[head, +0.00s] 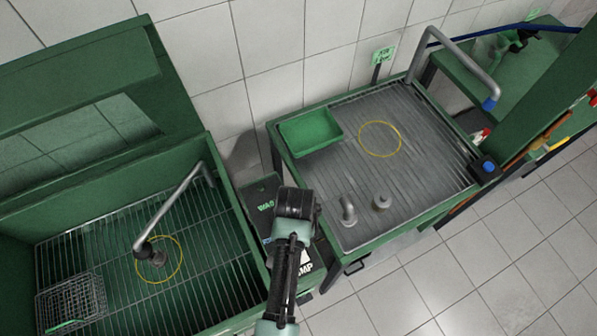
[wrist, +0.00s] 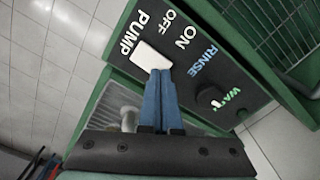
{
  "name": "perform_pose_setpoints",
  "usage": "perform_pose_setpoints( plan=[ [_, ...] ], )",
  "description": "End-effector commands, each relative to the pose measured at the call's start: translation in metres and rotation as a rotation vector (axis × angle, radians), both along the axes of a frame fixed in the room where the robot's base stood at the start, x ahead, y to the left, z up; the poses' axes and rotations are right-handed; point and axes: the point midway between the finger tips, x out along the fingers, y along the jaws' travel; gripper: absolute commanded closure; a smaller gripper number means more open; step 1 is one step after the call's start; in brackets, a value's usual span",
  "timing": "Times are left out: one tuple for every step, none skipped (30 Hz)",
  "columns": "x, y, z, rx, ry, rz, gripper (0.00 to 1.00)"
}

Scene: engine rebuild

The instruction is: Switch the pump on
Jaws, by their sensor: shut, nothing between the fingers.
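The dark control panel (wrist: 190,55) with the words PUMP, OFF, ON and RINSE fills the upper middle of the wrist view. A white rectangular plate (wrist: 148,56), apparently the pump switch, lies beside the words PUMP, OFF and ON. My gripper (wrist: 159,72) has its blue fingers shut together and empty, with the tips at the plate's ON-side end. I cannot tell whether they touch it or which way it is set. In the head view the panel (head: 262,195) is partly covered by my arm, and my fingertips are hidden.
A dark knob (wrist: 211,97) sits on the panel beside RINSE. A green wash basin (head: 205,262) with a grille and wire basket (head: 72,300) is left. A ribbed drain table (head: 365,180) with a green tray (head: 311,132) and two metal parts is right.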

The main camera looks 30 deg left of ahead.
Motion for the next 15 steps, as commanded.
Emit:
perform_pose_setpoints(
  plan=[
    [0.0000, 0.0000, -0.0007, 0.000, 0.000, 0.000, 1.00],
    [0.0000, 0.0000, -0.0011, 0.000, 0.000, 0.000, 1.00],
    [0.0000, 0.0000, -0.0016, 0.000, 0.000, 0.000, 1.00],
    [0.0000, 0.0000, -0.0021, 0.000, 0.000, 0.000, 1.00],
    [0.0000, 0.0000, -0.0026, 0.000, 0.000, 0.000, 1.00],
    [0.0000, 0.0000, -0.0032, 0.000, 0.000, 0.000, 1.00],
    [0.0000, 0.0000, -0.0037, 0.000, 0.000, 0.000, 1.00],
    [0.0001, 0.0000, -0.0041, 0.000, 0.000, 0.000, 1.00],
    [0.0001, 0.0000, -0.0048, 0.000, 0.000, 0.000, 1.00],
    [0.0001, 0.0000, -0.0052, 0.000, 0.000, 0.000, 1.00],
    [0.0001, 0.0000, -0.0056, 0.000, 0.000, 0.000, 1.00],
    [0.0001, 0.0001, -0.0062, 0.000, 0.000, 0.000, 1.00],
    [0.0001, 0.0001, -0.0067, 0.000, 0.000, 0.000, 1.00],
    [0.0002, 0.0001, -0.0071, 0.000, 0.000, 0.000, 1.00],
    [0.0001, 0.0001, -0.0078, 0.000, 0.000, 0.000, 1.00]
  ],
)
